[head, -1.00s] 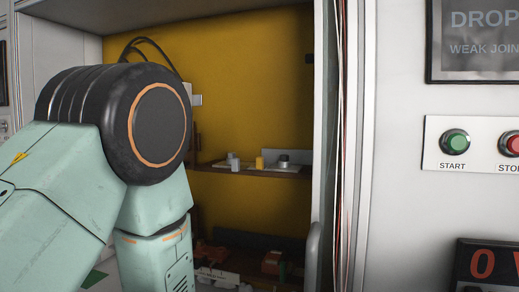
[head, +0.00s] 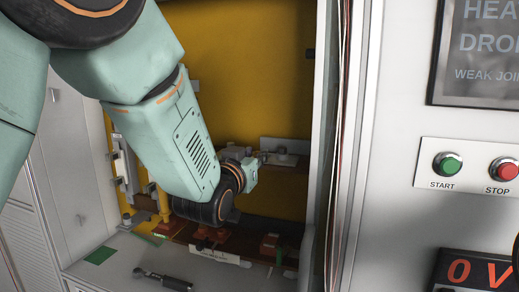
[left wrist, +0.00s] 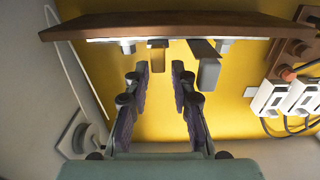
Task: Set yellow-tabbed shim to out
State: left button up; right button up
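In the left wrist view, the yellow-tabbed shim (left wrist: 157,57) shows as a small yellow tab under the brown board (left wrist: 180,27) that crosses the top of the picture. My left gripper (left wrist: 160,70) is open and empty. Its two fingertips point toward the yellow tab, which appears just beyond the gap between them; no contact is visible. A larger grey tab (left wrist: 208,70) stands to the right of the yellow one. In the head view, my left gripper (head: 252,168) is inside the yellow-backed cabinet at the shelf, and the yellow tab cannot be made out there. My right gripper is not in view.
Reddish blocks (head: 270,243) sit lower in the cabinet, and a dark-handled tool (head: 165,278) lies below. White plugs with cables (left wrist: 275,97) are at the right of the wrist view.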

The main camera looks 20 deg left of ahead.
aim_at(257, 152)
pick_arm(q)
jog(key=shift+w+d, duration=0.15)
jog(key=shift+w, duration=0.65)
jog(key=shift+w+d, duration=0.15)
jog(key=shift+w, duration=0.6)
jog(key=shift+a, duration=0.25)
jog(key=shift+c, duration=0.5)
jog(key=shift+s, duration=0.15)
jog(key=shift+c, duration=0.7)
jog(key=shift+d, duration=0.1)
grip_shut()
